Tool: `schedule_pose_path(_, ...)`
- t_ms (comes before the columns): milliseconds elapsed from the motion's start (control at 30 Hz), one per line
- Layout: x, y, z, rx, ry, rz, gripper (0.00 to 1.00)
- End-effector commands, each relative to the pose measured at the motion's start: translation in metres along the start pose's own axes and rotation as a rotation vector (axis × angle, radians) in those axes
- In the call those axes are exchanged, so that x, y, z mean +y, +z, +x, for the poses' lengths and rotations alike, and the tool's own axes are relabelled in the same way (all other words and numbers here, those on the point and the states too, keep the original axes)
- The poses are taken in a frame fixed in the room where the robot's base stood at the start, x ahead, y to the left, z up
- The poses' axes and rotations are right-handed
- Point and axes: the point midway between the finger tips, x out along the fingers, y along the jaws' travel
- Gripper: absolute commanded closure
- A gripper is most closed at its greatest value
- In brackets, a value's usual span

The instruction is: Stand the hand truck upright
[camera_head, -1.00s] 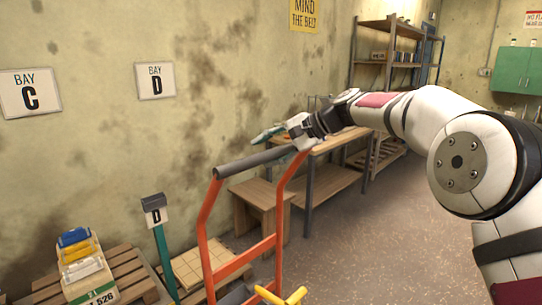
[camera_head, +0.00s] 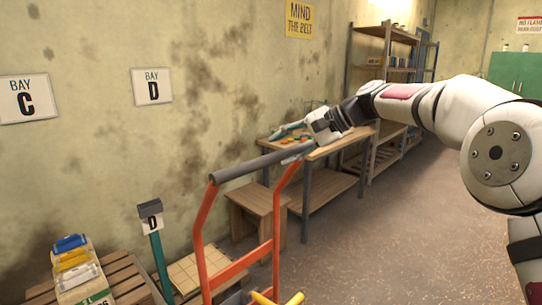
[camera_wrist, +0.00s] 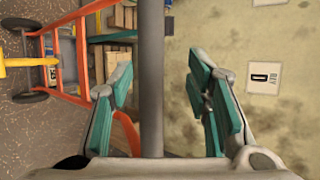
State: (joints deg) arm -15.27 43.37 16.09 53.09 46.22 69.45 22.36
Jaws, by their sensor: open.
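The orange hand truck (camera_head: 205,240) stands in the foreground of the head view with its grey handle bar (camera_head: 250,164) on top. Its frame looks roughly upright; I cannot tell how much it leans. The wrist view shows its orange frame (camera_wrist: 84,62) and dark wheels at left. My gripper (camera_head: 288,145) is at the right end of the bar. In the wrist view the bar (camera_wrist: 151,70) runs between the spread teal fingers of my gripper (camera_wrist: 158,88), with a gap on each side. The foot of the truck is cut off in the head view.
A low wooden stool (camera_head: 262,207) and a workbench (camera_head: 338,188) are behind the truck. The floor (camera_head: 400,245) at right is clear.

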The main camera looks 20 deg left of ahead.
Motion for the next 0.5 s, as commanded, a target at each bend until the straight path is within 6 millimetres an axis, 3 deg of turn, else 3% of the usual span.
schedule_pose_path(200,-0.001,-0.001,-0.039,0.002,-0.002,-0.001,0.55)
schedule_pose_path(500,-0.001,0.000,-0.055,-0.001,0.000,-0.001,0.55)
